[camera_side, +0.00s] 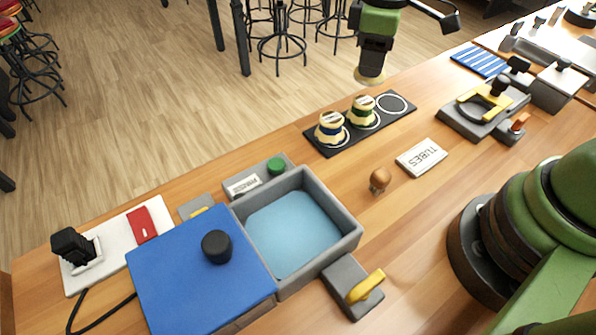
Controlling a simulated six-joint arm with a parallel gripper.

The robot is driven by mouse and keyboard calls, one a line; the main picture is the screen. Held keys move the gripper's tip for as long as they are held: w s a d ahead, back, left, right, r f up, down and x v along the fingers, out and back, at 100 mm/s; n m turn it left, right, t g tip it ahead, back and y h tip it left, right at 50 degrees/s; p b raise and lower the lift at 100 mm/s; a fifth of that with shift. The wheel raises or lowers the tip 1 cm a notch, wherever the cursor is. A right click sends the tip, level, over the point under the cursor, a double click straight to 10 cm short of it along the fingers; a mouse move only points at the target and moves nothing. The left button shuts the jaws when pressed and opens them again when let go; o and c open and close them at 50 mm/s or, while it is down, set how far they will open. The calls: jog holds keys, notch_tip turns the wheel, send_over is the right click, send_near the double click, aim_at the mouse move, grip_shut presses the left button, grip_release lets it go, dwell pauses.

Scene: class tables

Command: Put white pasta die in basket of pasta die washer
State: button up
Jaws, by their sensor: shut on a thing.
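My gripper (371,66) is at the top of the view, pointing down, above the far edge of the table. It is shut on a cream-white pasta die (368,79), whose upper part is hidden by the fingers. The die hangs in the air above and behind the black rack. A grey open basin (347,213) with a light blue inside stands front centre, with a blue lid or panel (180,262) on its left; it looks like the die washer. I cannot make out a separate basket in it.
The black rack (325,150) holds two banded dies (331,127); its right ring is empty. A grey block with a yellow handle (352,288) adjoins the basin.

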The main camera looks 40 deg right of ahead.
jog(key=s+a+n, duration=0.6)
jog(key=a+n, duration=0.1)
jog(key=a, duration=0.5)
jog(key=s+a+n, duration=0.6)
jog(key=a, duration=0.7)
jog(key=shift+n, duration=0.3)
jog(key=f, duration=0.3)
jog(key=s+f, duration=0.1)
jog(key=f, duration=0.1)
jog(key=shift+s+a+f, duration=0.1)
jog(key=shift+a, duration=0.15)
jog(key=shift+f, duration=2.2)
jog(key=shift+f, duration=0.2)
jog(key=o, duration=1)
jog(key=shift+r, duration=0.15)
notch_tip(320, 180, up, 12)
